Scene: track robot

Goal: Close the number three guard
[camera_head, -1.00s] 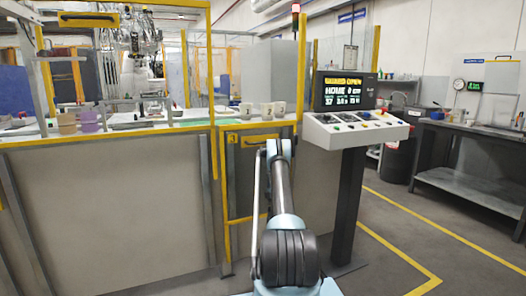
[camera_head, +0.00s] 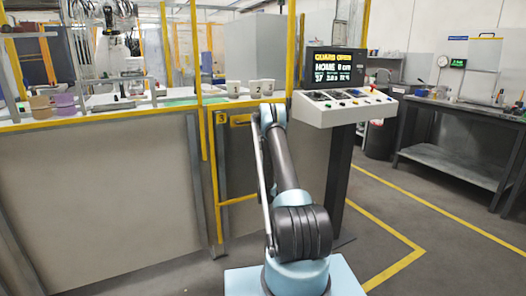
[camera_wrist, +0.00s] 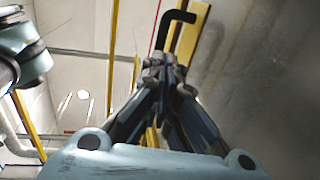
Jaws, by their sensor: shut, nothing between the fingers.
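The number three guard (camera_head: 240,170) is a low grey panel with yellow edging, left of the console post. The console screen (camera_head: 333,67) reads "GUARD OPEN". My arm reaches toward the guard's upper right and hides part of it. In the wrist view my gripper (camera_wrist: 166,66) is shut and empty. A dark bent bar (camera_wrist: 178,17) and a yellow bar (camera_wrist: 192,35) lie just beyond its fingertips; contact cannot be told.
The button console (camera_head: 345,107) stands on a dark post close to the right of my arm. Cups (camera_head: 262,88) stand on the cell ledge above the guard. A workbench (camera_head: 455,150) is farther right.

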